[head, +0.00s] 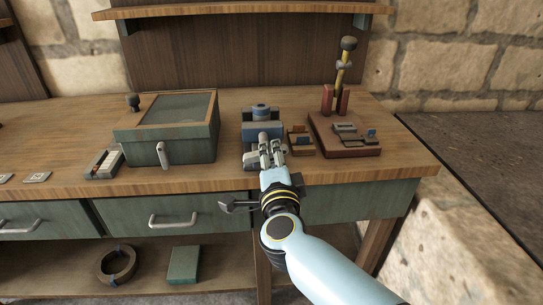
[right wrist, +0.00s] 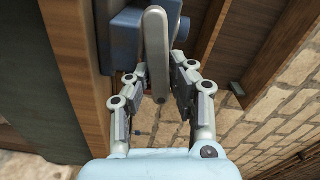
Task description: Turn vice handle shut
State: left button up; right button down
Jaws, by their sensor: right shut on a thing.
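The blue vice (head: 262,123) stands at the front edge of the workbench. It also shows at the top of the right wrist view (right wrist: 125,32). Its grey handle (right wrist: 156,45) is a long bar with rounded ends, running upright in that view. My right gripper (head: 265,154) is at the front of the vice. In the right wrist view the gripper (right wrist: 158,86) has its fingers on either side of the handle and is shut on it. In the head view the gripper covers much of the handle. My left gripper is not in view.
A green box with a glass lid (head: 170,130) stands left of the vice. Drawers (head: 165,214) lie below the bench top.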

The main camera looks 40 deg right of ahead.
jog(key=shift+s+f+m, duration=0.2)
jog(key=shift+f+m, duration=0.5)
jog(key=shift+m, duration=0.5)
jog(key=shift+b, duration=0.3)
jog(key=c, duration=1.4)
grip_release()
jog(key=shift+o, duration=1)
jog(key=shift+s+a+r, duration=0.1)
jog(key=shift+a+r, duration=0.05)
notch_tip(320, 180, up, 11)
jog(key=shift+a+f, duration=0.2)
jog(key=shift+s+d, duration=0.1)
